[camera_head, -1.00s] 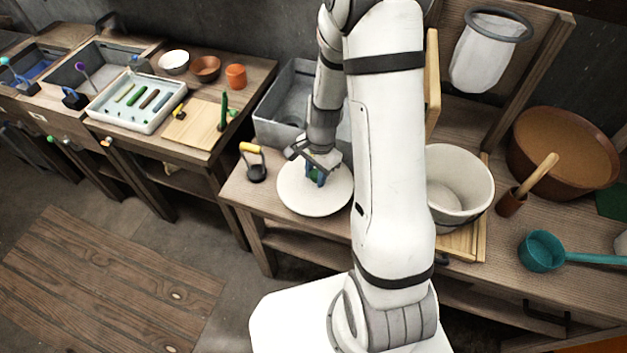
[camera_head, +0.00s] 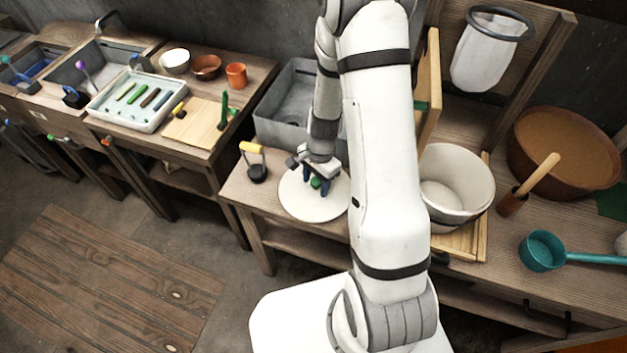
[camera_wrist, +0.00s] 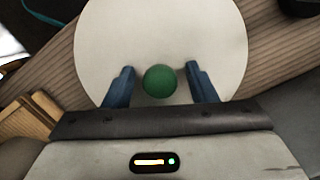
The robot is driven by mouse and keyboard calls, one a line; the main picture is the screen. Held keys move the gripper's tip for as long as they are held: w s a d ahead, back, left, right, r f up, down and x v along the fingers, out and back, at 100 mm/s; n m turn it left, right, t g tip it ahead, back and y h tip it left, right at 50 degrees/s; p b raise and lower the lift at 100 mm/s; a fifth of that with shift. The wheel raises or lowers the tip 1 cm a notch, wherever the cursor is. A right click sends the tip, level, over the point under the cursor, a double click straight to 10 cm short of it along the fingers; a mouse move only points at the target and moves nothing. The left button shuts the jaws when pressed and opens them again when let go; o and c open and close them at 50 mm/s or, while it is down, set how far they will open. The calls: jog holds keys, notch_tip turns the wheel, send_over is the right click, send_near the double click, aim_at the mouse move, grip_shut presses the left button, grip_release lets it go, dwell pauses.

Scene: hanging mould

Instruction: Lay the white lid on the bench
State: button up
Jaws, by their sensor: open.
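The white lid (camera_head: 314,207) is a round flat disc with a green knob (camera_head: 316,183) at its middle. It lies on the bench (camera_head: 252,195), left of my arm in the head view. My gripper (camera_head: 317,184) is open just above the lid, with its blue fingers on either side of the knob. In the wrist view, the knob (camera_wrist: 160,81) sits between the two spread fingers (camera_wrist: 160,88), with a gap on each side, and the lid (camera_wrist: 160,35) fills the upper middle.
A white bucket (camera_head: 455,180) stands right of my arm on a wooden board. A yellow-handled black tool (camera_head: 256,163) stands close left of the lid. A grey basin (camera_head: 280,115) is behind it. A brown bowl (camera_head: 565,145) and teal ladle (camera_head: 542,251) are farther right.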

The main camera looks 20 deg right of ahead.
notch_tip(320, 180, up, 12)
jog(key=d, duration=0.1)
jog(key=s+a+r+n+t+h, duration=0.1)
jog(key=s+r+n+t, duration=0.3)
jog(key=s+r+n, duration=0.8)
jog(key=s+v, duration=0.1)
jog(key=v, duration=0.4)
jog(key=shift+a+b, duration=0.4)
